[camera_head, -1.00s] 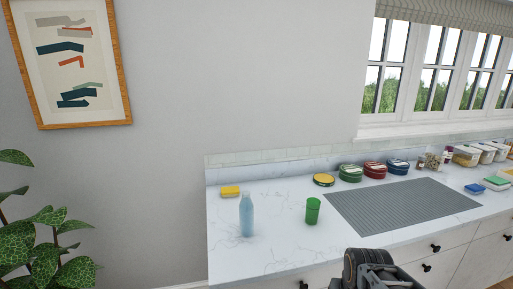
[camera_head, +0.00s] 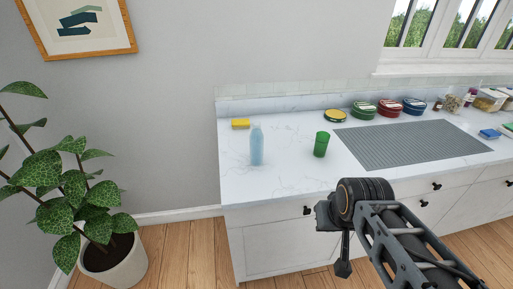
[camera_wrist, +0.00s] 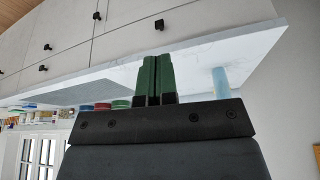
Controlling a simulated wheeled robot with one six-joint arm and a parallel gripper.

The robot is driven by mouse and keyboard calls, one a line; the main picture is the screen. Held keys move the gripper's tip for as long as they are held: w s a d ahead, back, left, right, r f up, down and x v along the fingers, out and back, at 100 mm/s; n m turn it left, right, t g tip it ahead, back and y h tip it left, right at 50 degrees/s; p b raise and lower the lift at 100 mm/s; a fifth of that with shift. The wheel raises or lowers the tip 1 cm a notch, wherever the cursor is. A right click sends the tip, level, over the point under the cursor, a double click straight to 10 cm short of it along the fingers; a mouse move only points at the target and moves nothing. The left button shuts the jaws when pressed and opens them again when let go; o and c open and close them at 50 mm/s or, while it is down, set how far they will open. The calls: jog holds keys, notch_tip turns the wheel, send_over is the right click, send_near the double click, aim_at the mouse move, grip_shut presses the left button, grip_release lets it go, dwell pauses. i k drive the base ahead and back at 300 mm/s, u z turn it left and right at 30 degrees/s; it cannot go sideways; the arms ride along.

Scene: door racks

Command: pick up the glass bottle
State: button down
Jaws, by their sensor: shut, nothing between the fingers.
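The pale blue, see-through glass bottle (camera_head: 257,147) stands upright on the white marble counter, near its left end. In the wrist view, which looks upside down, the bottle (camera_wrist: 220,82) is to the right of my gripper (camera_wrist: 155,62). My gripper's two dark green fingers are together with nothing between them, apart from the bottle. In the head view my arm rises at the lower right, in front of the counter; the fingers cannot be made out there.
A grey ridged mat (camera_head: 410,146), several round tins and food containers are farther right. A potted plant (camera_head: 118,262) stands on the floor at left.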

aim_at(256, 136)
jog(key=u, duration=1.15)
jog(key=i, duration=0.35)
jog(key=u, duration=0.55)
